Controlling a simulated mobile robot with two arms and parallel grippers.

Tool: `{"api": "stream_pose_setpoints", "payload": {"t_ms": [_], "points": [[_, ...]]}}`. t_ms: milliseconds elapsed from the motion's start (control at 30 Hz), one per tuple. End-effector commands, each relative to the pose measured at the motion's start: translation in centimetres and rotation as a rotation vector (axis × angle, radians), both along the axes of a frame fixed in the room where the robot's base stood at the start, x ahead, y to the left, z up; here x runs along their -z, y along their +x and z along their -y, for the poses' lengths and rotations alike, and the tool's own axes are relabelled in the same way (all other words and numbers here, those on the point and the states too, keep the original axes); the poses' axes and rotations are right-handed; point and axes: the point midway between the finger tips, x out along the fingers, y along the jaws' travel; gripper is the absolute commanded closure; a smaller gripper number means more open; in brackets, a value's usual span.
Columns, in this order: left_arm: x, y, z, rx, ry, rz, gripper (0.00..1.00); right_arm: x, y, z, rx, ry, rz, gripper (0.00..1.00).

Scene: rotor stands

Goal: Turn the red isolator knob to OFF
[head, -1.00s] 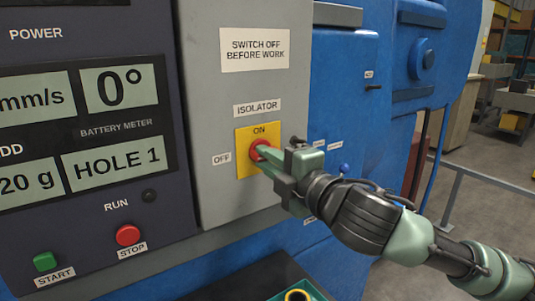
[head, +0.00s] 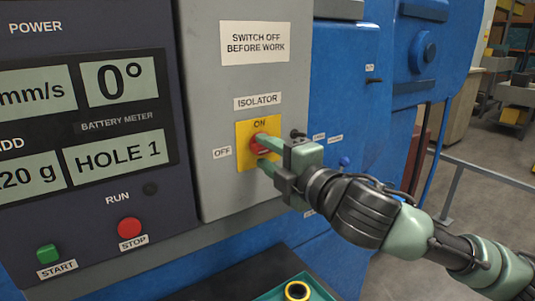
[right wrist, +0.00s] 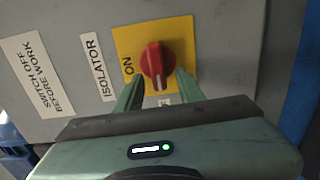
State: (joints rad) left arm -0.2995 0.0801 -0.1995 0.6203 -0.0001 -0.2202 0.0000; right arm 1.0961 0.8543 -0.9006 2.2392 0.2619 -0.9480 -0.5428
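The red isolator knob (head: 259,144) sits on a yellow plate (head: 244,163) on the grey cabinet. ON is printed above it, and an OFF label (head: 222,153) is to its left. In the right wrist view the knob (right wrist: 155,61) has its raised grip running down the picture, towards the partly hidden OFF label (right wrist: 165,102) and across from ON. My right gripper (head: 265,153) is open at the knob. Its two fingers stand apart on either side of the knob's near end, with gaps showing in the wrist view. My left gripper is not in view.
The dark panel at left carries a green START button (head: 47,253) and a red STOP button (head: 129,228). A teal tray (head: 266,296) with a yellow ring (head: 297,291) is below. Blue machine housing (head: 345,85) stands right of the cabinet.

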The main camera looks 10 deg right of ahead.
Motion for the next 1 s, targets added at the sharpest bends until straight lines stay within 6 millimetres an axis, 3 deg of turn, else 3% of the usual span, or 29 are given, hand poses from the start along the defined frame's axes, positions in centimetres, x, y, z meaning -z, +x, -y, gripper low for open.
{"api": "stream_pose_setpoints", "payload": {"t_ms": [167, 400, 600, 1000], "points": [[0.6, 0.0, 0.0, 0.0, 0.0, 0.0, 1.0, 0.1, -1.0, 0.5, 0.0, 0.001, 0.003, 0.62], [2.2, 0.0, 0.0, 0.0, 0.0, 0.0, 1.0, 0.3, -4.8, 2.0, 0.001, -0.001, 0.003, 0.62], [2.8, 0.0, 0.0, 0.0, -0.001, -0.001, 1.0, 0.1, -6.9, 2.9, 0.001, -0.001, 0.002, 0.62], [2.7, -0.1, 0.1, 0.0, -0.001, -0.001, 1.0, 0.0, -7.3, 3.0, 0.0, 0.0, 0.0, 0.62]]}}
